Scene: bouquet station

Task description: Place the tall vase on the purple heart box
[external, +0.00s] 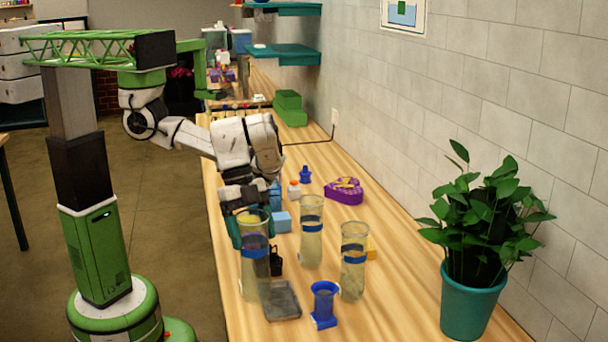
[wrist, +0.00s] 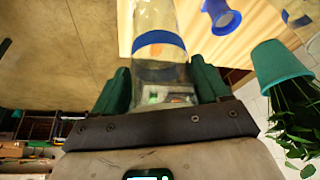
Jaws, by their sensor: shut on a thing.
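A tall clear vase with a blue band (external: 254,268) stands upright at the left front of the table in the external view. It also shows in the wrist view (wrist: 160,48), between my teal fingers. My gripper (external: 252,228) is shut on this vase near its upper part. I cannot tell whether its base touches the table. The purple heart box (external: 344,191) lies farther back on the table near the wall, with a yellow mark on its lid. It is out of the wrist view.
Two similar banded glass vases (external: 311,232) (external: 353,262) stand to the right of the held one. A grey tray (external: 283,301), a small blue vase (external: 324,303), a light blue block (external: 281,222) and a white bottle (external: 294,190) are nearby. A potted plant (external: 472,290) stands at right.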

